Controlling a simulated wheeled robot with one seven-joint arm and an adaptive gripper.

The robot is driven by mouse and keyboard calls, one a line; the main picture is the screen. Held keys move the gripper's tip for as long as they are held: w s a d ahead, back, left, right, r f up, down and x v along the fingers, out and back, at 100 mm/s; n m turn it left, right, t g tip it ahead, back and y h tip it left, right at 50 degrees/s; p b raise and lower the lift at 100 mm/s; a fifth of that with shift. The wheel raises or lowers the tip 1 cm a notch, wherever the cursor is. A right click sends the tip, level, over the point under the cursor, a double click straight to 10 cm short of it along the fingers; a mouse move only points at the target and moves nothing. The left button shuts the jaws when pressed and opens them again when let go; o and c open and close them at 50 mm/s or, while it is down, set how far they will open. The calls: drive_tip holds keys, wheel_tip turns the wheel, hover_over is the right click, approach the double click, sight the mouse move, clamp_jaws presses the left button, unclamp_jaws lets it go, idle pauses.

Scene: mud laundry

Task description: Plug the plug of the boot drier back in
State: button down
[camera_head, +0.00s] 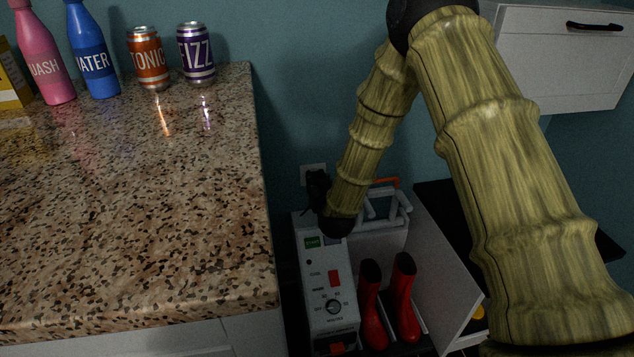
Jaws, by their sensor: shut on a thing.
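My gripper (317,184) is small and dark in this view, at the end of my arm, low against the teal wall. It is shut on the plug, which is mostly hidden by the dark fingers. A white wall socket (313,169) shows just behind and above the gripper, partly covered by it. I cannot tell whether the plug touches the socket. The boot drier (318,275) is a white box below the gripper, with a green display, a red switch and a round dial. Two red boots (371,310) (404,300) stand upright beside its panel.
A speckled stone counter (150,220) fills the left, its right edge close to the drier. Bottles and cans (147,58) stand at its back. A white drawer unit (565,60) is at upper right. A white panel (440,270) stands right of the boots.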

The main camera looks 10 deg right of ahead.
drive_tip(key=shift+w, duration=0.35)
drive_tip(key=c, duration=1.1)
unclamp_jaws()
drive_tip(key=shift+s, duration=0.1)
drive_tip(key=v, duration=1.1)
drive_tip(key=shift+s, duration=0.35)
